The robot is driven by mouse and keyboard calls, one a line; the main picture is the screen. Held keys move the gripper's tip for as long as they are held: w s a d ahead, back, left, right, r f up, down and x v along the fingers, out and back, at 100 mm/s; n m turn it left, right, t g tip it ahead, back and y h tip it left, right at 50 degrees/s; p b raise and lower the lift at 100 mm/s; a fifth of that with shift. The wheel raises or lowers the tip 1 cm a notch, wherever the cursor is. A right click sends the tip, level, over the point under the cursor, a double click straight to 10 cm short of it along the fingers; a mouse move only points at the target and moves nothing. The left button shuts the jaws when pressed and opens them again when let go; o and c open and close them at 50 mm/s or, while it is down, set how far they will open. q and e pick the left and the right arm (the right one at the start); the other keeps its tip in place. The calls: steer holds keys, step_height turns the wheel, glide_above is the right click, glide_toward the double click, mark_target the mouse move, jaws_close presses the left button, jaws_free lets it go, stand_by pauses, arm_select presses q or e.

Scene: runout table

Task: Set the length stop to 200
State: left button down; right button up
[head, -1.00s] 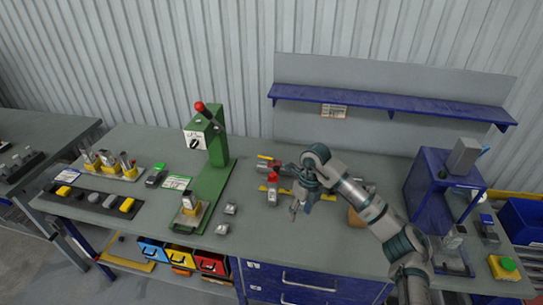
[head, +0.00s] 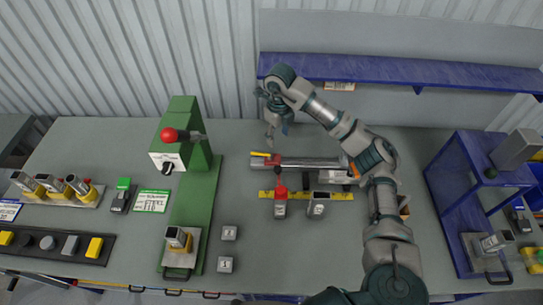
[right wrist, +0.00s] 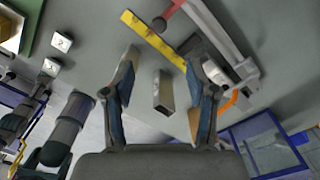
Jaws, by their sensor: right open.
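A yellow scale strip (head: 343,196) lies on the bench; its figures are too small to read. A grey block with a red knob (head: 280,208) and a plain grey block (head: 318,208) stand along it. I cannot tell for certain which part is the length stop. Behind them is a silver rail (head: 315,162) with a red piece at its left end. My right gripper (head: 273,128) is open and empty, behind and left of the rail. In the right wrist view, its open fingers (right wrist: 163,65) frame a grey block (right wrist: 163,93), with the yellow strip (right wrist: 153,40) beyond. My left gripper is not seen.
A green press (head: 200,200) with a red ball handle stands left. Two small grey cubes (head: 229,233) lie beside its base. A blue frame (head: 465,190) stands right, and a blue shelf (head: 430,78) runs along the back. The bench front centre is clear.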

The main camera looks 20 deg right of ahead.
glide_above(278, 168)
step_height(278, 168, down, 4)
steer(key=f, duration=0.1)
step_height(278, 168, down, 11)
steer(key=shift+a+f+p, duration=0.1)
steer(key=shift+p, duration=0.6)
steer(key=shift+f, duration=0.4)
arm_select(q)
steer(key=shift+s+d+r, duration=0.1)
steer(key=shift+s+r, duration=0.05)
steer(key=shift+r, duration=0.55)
arm_select(e)
jaws_close()
